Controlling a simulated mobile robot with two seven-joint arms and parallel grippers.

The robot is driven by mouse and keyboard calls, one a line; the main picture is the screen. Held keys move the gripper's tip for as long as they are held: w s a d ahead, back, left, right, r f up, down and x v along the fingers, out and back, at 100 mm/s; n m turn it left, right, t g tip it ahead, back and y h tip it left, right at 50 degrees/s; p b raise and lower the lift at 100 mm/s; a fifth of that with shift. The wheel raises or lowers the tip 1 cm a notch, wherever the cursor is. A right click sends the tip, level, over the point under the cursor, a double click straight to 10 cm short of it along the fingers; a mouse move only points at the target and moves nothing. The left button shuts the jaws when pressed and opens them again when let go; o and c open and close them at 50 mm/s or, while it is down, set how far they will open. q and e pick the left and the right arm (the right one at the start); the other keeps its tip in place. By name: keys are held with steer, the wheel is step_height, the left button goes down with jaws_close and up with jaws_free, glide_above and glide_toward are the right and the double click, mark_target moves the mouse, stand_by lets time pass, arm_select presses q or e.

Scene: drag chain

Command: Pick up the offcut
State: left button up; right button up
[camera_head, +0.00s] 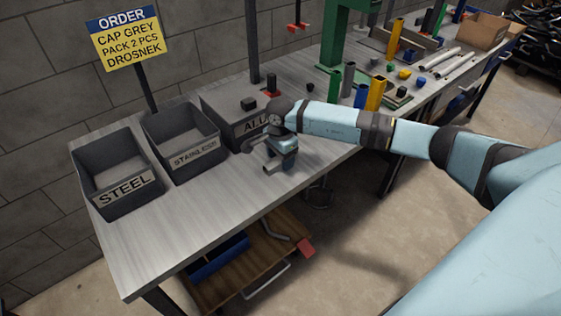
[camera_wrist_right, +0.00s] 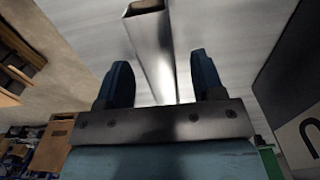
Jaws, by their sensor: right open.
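The offcut (camera_wrist_right: 152,48) is a short grey metal tube with a rectangular, hollow end, seen in the right wrist view. It lies on the grey bench top and runs between the two dark fingers of my right gripper (camera_wrist_right: 162,78). The fingers are apart, with a gap on each side of the tube. In the head view my right gripper (camera_head: 276,162) is low over the bench, in front of the bin with the partly hidden label. The gripper and wrist hide most of the offcut there. My left gripper is not in view.
A STEEL bin (camera_head: 118,197) and a STAINLESS bin (camera_head: 188,162) stand on the left part of the bench, with a third bin (camera_head: 222,114) beside my right wrist. An order sign (camera_head: 124,38) stands behind. Coloured tubes (camera_head: 375,94) stand farther right. The front left bench top (camera_head: 185,225) is clear.

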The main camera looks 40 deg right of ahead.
steer(key=shift+f, duration=0.55)
steer(key=c, duration=1.1)
steer(key=shift+o, duration=0.2)
steer(key=shift+r, duration=0.1)
step_height(320, 180, up, 20)
